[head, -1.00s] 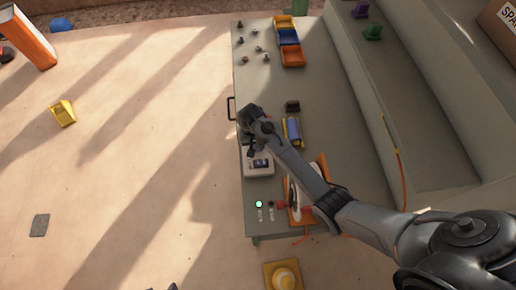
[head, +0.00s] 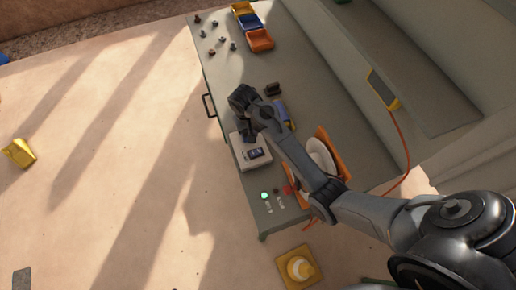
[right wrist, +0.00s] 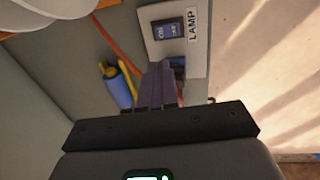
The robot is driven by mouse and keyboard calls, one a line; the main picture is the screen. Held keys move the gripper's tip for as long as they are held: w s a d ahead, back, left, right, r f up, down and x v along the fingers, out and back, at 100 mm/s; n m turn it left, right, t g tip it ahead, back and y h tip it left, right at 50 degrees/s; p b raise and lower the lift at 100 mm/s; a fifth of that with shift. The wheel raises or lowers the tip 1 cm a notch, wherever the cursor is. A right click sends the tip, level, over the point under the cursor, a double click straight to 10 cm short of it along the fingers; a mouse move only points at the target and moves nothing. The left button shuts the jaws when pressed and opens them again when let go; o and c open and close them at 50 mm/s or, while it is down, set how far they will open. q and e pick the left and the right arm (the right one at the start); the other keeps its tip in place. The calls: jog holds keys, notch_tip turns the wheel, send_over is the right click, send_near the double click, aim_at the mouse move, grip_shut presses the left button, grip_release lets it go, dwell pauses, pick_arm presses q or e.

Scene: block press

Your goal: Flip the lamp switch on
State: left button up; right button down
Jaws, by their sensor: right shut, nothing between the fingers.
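The lamp switch is a pale box (head: 244,158) with a dark blue rocker (head: 257,153), on the left edge of the grey-green bench. In the right wrist view the rocker (right wrist: 168,30) sits on a white plate beside a "LAMP" label (right wrist: 192,24). My right gripper (head: 247,136) is over the far end of the box. In the right wrist view its shut, empty fingers (right wrist: 164,68) point at the plate, with their tips just below the rocker. I cannot tell whether they touch it. My left gripper is not in view.
Behind the gripper are a dark block (head: 273,89) and a blue-and-yellow item (head: 281,110). A green light (head: 264,196) and an orange-framed white disc (head: 321,157) are nearer. Coloured bins (head: 252,24) and small bolts stand at the far end. An orange cable (head: 406,155) runs at right.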

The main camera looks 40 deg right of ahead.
aim_at(259, 151)
jog(key=f, duration=0.4)
jog(key=d+f, duration=0.1)
jog(key=f, duration=0.8)
jog(key=shift+s+d+f, duration=0.25)
jog(key=shift+s+d, duration=0.1)
jog(key=shift+d, duration=0.05)
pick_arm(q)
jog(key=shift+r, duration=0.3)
pick_arm(e)
jog(key=shift+f, duration=0.15)
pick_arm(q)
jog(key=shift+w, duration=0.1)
pick_arm(e)
jog(key=shift+a, duration=0.1)
